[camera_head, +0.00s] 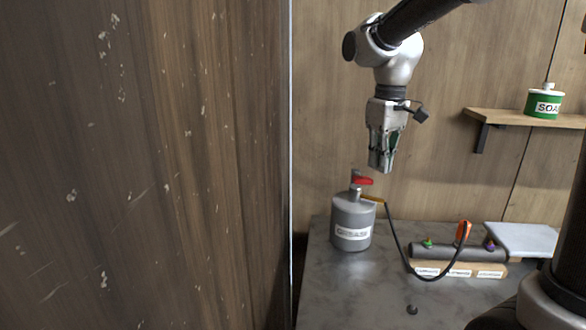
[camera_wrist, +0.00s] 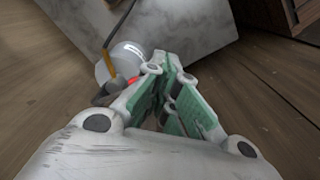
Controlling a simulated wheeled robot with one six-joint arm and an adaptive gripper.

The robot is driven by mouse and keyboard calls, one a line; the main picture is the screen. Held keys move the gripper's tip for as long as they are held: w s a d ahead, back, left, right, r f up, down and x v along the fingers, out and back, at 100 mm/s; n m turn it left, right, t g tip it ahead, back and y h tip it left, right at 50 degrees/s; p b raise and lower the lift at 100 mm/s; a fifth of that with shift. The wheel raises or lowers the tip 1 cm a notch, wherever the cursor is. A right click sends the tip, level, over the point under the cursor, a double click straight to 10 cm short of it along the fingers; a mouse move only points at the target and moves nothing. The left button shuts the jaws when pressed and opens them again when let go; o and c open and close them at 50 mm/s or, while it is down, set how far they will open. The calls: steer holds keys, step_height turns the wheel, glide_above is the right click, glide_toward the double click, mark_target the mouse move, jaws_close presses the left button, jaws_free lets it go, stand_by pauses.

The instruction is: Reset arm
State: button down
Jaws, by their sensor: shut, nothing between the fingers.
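My gripper (camera_head: 380,168) is shut and empty, pointing down in the air above the grey counter. In the wrist view its green-padded fingers (camera_wrist: 172,72) are together. Below and slightly left of it in the head view, a grey canister (camera_head: 351,222) with a red valve handle (camera_head: 362,181) stands upright on the counter. The canister (camera_wrist: 124,62) also shows in the wrist view, partly hidden behind the fingers. My gripper is apart from it.
A black hose (camera_head: 400,245) runs from the canister to a dark manifold (camera_head: 455,252) with an orange handle (camera_head: 463,230). A light-grey plate (camera_head: 525,240) is at right. A green soap container (camera_head: 543,103) stands on a wooden shelf (camera_head: 500,116). A tall wooden panel (camera_head: 145,165) fills the left.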

steer(key=s+d+m+t, duration=0.2)
steer(key=s+d, duration=0.4)
steer(key=s, duration=0.4)
steer(key=s+d+f+m+t, duration=0.1)
steer(key=s+d+m, duration=0.3)
steer(key=s, duration=0.6)
steer(key=shift+s+d+t, duration=0.35)
steer(key=shift+d+t, duration=0.15)
steer(key=shift+d, duration=0.8)
